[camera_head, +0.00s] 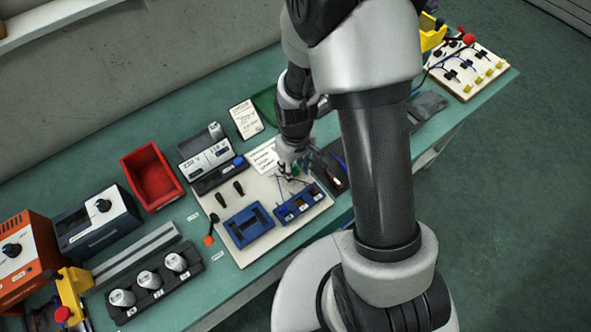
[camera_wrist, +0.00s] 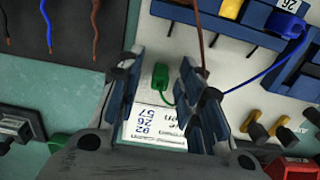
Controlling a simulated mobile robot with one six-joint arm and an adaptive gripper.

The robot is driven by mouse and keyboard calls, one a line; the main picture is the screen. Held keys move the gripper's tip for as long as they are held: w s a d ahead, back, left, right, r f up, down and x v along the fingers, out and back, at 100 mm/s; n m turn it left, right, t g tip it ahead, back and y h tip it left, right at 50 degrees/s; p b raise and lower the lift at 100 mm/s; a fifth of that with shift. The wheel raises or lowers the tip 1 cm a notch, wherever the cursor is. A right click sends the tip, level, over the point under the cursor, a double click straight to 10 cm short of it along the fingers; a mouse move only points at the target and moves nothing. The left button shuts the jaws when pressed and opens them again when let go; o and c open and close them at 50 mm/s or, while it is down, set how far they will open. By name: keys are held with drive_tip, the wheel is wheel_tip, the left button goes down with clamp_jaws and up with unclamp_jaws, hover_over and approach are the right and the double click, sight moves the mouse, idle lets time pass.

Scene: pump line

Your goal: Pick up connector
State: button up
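A green connector (camera_wrist: 160,76) with a thin green wire lies below my gripper in the wrist view, over the edge of a white printed card (camera_wrist: 155,125). My gripper (camera_wrist: 160,65) is open, its two blue-padded fingers on either side of the connector in the picture, with gaps to both. Nothing is held between them. A blue wire (camera_wrist: 255,75) and a brown wire (camera_wrist: 200,25) end close to the right finger; their ends are partly hidden. In the head view my gripper (camera_head: 289,168) is over the pale board (camera_head: 285,232), and the connector is too small to make out clearly.
A blue connector block (camera_head: 298,204) and a blue fixture (camera_head: 249,225) stand on the board in front of my gripper. A dark mat with loose wires (camera_wrist: 65,35) lies beside it. A red bin (camera_head: 152,178) and grey instrument (camera_head: 98,222) stand left.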

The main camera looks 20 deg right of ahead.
clamp_jaws()
drive_tip(key=shift+r, duration=0.15)
